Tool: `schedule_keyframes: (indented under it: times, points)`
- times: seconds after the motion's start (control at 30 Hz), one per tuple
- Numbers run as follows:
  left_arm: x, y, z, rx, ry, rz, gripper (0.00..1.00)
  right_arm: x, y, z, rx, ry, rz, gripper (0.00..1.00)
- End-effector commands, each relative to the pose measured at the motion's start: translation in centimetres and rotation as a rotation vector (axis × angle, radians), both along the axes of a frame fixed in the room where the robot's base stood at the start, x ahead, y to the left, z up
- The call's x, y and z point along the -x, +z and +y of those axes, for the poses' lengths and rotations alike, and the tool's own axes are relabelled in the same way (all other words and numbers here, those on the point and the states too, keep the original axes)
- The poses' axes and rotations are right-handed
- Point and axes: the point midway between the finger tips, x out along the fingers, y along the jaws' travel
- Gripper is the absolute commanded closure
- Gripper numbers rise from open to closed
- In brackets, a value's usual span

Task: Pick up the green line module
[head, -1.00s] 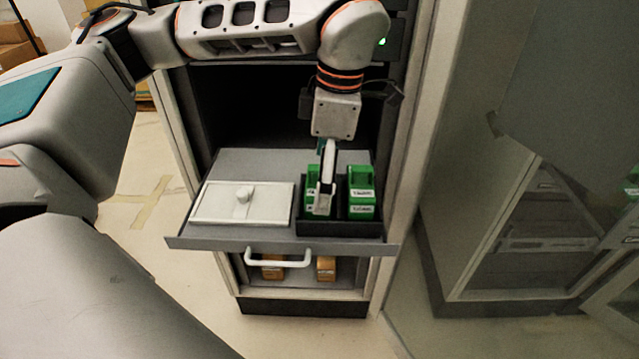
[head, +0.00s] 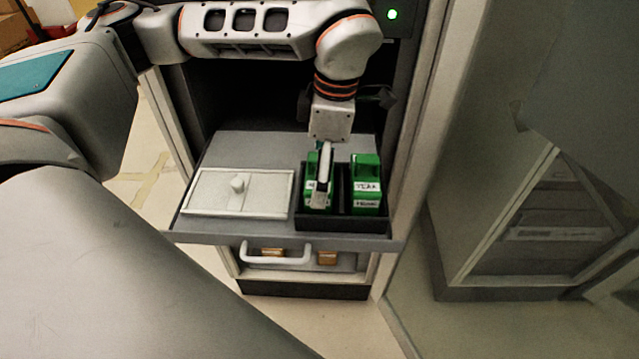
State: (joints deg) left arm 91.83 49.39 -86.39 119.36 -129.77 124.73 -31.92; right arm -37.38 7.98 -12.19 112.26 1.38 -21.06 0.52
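Two green line modules with white labels stand side by side in a black holder (head: 330,222) on a pulled-out grey shelf. The right module (head: 367,185) is in clear view. The left module (head: 312,190) is partly hidden behind my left gripper (head: 319,200), which points down over it from above. The gripper is seen nearly edge-on, with one finger in front of the module. I cannot tell whether the fingers touch or grip it. The left module still sits in the holder. My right gripper is not in view.
A white lidded box (head: 240,195) with a knob lies on the shelf left of the holder. The cabinet's right post (head: 410,150) stands close beside the holder.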

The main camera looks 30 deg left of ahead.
Motion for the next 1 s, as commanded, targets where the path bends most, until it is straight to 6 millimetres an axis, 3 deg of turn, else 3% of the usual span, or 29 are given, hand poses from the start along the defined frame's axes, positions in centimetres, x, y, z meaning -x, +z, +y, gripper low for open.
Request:
schedule_keyframes:
  times: [0.13, 0.4, 0.6, 1.0]
  points:
    - [0.1, -1.4, 0.13, 0.001, -0.001, 0.001, 0.03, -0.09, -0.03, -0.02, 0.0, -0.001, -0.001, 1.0]
    - [0.09, -1.58, 0.16, 0.0, -0.001, 0.0, 0.05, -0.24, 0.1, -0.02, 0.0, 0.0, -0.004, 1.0]
    - [0.09, -1.57, 0.16, 0.0, -0.001, 0.0, 0.52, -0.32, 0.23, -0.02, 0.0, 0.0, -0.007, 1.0]
    - [0.01, -1.0, 0.13, 0.001, 0.0, -0.003, 0.53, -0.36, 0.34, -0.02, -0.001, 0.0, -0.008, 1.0]
